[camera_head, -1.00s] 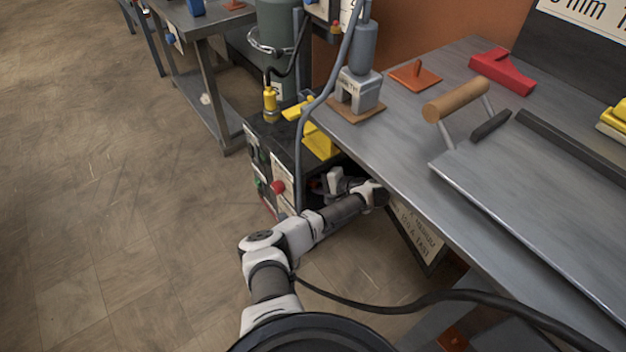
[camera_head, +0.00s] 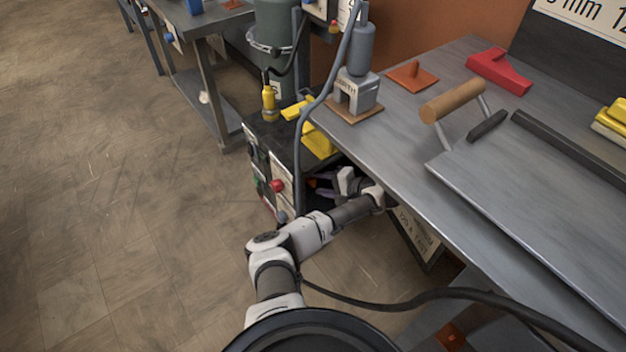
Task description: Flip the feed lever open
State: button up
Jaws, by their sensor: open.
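My gripper (camera_head: 322,188) reaches into the shaded side of the black machine cabinet (camera_head: 284,150) under the bench edge. Its fingers are small and dark there, and they stand apart. My wrist and forearm come up from the bottom middle and partly hide that opening. A small orange spot (camera_head: 313,182) shows in the opening, close to the fingers. I cannot make out the feed lever for certain. I cannot tell whether the gripper touches anything inside.
The grey steel bench (camera_head: 395,130) overhangs my wrist on the right. A grey hose (camera_head: 299,150) hangs down the cabinet front, near a red knob (camera_head: 277,186). A framed sign (camera_head: 415,235) stands under the bench. The floor (camera_head: 120,200) to the left is clear.

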jog(key=p+v, duration=0.4)
jog(key=v, duration=0.6)
jog(key=w+d+r+n+h+p, duration=0.1)
jog(key=d+r+n+h+p, duration=0.1)
jog(key=d+r+n+p, duration=0.3)
jog(key=n+t+p, duration=0.1)
jog(key=n+p, duration=0.2)
jog(key=n, duration=0.9)
send_near(315, 180)
jog(key=shift+y, duration=0.4)
jog(key=x, duration=1.1)
jog(key=shift+w+f, duration=0.2)
jog(key=shift+f, duration=0.15)
